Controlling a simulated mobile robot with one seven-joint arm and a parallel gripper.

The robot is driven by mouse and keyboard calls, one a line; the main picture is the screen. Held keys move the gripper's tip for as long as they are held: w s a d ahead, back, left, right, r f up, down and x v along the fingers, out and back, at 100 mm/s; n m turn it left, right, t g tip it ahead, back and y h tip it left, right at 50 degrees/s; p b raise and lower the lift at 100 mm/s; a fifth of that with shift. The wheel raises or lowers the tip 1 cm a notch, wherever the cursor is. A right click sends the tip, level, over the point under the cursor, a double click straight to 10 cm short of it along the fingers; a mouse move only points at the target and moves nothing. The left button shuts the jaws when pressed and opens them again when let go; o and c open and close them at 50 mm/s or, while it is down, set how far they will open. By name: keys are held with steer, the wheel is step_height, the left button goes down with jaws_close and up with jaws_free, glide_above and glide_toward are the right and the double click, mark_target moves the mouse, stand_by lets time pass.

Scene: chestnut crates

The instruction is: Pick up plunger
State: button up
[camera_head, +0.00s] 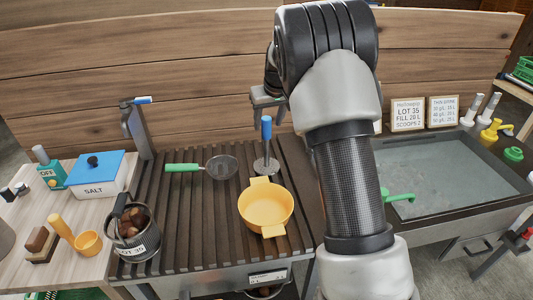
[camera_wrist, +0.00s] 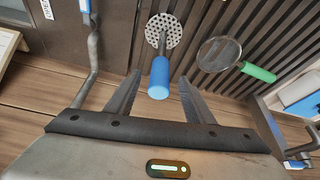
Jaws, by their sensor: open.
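The plunger (camera_head: 266,145) has a blue handle and a round perforated metal disc. It stands upright on the dark slatted rack, handle up. In the wrist view, its handle (camera_wrist: 160,73) points toward me and its disc shows beyond. My gripper (camera_head: 267,102) is just above and behind the handle top in the head view. In the wrist view, my gripper (camera_wrist: 160,77) is open, and the handle's end appears between the two fingers. I cannot tell how deep the handle sits between them, and I see no grip on it.
A yellow two-handled pan (camera_head: 266,207) stands in front of the plunger. A green-handled strainer (camera_head: 221,167) lies to its left. A pot of chestnuts (camera_head: 134,232) is at the rack's left. A water basin (camera_head: 455,170) is right. A plank wall (camera_head: 180,60) stands close behind.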

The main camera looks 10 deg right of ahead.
mark_target(266, 126)
steer(key=x, duration=0.4)
steer(key=shift+w, duration=0.15)
steer(key=shift+r, duration=0.1)
jaws_close()
